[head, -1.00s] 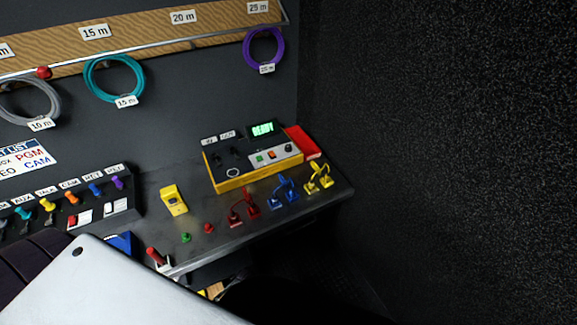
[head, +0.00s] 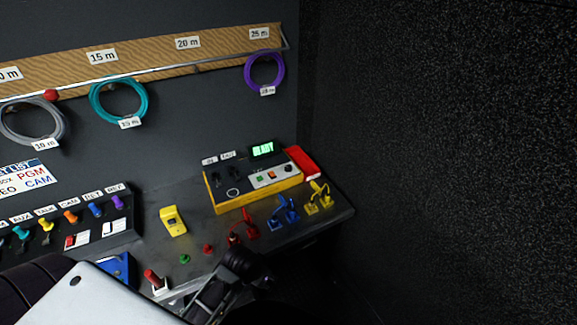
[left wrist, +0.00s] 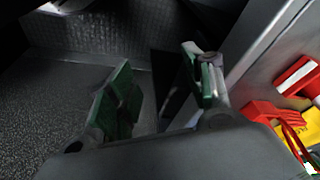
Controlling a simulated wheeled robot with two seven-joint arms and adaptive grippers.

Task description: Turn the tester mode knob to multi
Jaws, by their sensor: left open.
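The tester (head: 222,204) is a yellow and black box at the back right of the desk, with a lit green display (head: 263,149). A small dark round knob (head: 288,169) sits on its grey panel; I cannot read its setting or label. My left gripper (head: 252,272) is near the desk's front edge, in front of and below the tester, apart from it. In the left wrist view its two green-padded fingers (left wrist: 163,88) are spread with nothing between them. The tester is not clearly seen there. My right gripper is not in view.
Red (head: 240,232), blue (head: 284,214) and yellow (head: 319,197) cable leads stand before the tester. A yellow handheld device (head: 173,221) and a red-handled switch (head: 153,279) are to the left. Coiled cables (head: 118,101) hang on the wall behind. A dark wall closes the right.

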